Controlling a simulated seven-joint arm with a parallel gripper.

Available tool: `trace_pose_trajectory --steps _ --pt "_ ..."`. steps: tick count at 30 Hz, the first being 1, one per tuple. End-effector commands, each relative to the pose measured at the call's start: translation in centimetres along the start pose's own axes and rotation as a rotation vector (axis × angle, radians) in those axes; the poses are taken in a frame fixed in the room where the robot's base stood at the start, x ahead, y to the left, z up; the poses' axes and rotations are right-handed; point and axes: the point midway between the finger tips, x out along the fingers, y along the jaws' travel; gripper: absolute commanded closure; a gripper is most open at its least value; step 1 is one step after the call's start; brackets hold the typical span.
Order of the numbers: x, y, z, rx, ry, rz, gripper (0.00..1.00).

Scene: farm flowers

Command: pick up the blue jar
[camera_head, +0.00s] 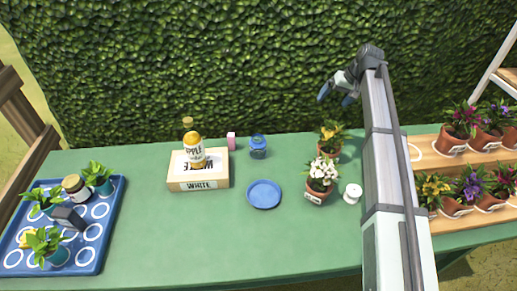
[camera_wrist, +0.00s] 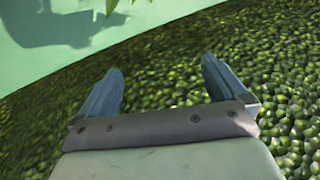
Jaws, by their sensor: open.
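The blue jar (camera_head: 258,146) is small and glassy and stands upright near the back edge of the green table, right of a pink block. My gripper (camera_head: 338,92) is up in front of the hedge, above and to the right of the jar, well apart from it. In the wrist view my gripper (camera_wrist: 165,90) shows two blue-grey fingers spread apart with nothing between them. The jar is not in the wrist view.
A blue plate (camera_head: 264,195) lies in front of the jar. A box labelled WHITE (camera_head: 198,184) with a bottle (camera_head: 194,152) on it stands left. Potted flowers (camera_head: 320,178) stand right. A blue tray (camera_head: 108,219) holds plants at the far left. The table's front middle is clear.

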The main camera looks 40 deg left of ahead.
Motion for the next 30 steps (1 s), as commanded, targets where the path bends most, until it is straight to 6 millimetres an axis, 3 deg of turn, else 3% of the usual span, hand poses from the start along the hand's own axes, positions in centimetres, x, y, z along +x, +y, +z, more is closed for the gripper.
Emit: trace_pose_trajectory --steps 1,9,18,24,30 --pt "1.1 -2.5 0.4 -0.065 -0.029 0.011 0.02" --pt "5.5 -13.3 3.1 -0.412 -0.178 0.082 0.02" --pt "8.7 -23.1 6.9 -0.744 -0.323 0.142 0.02" --pt "9.5 -25.9 8.3 -0.846 -0.369 0.161 0.02" --pt "11.1 -25.8 9.0 -0.863 -0.380 0.164 0.02"
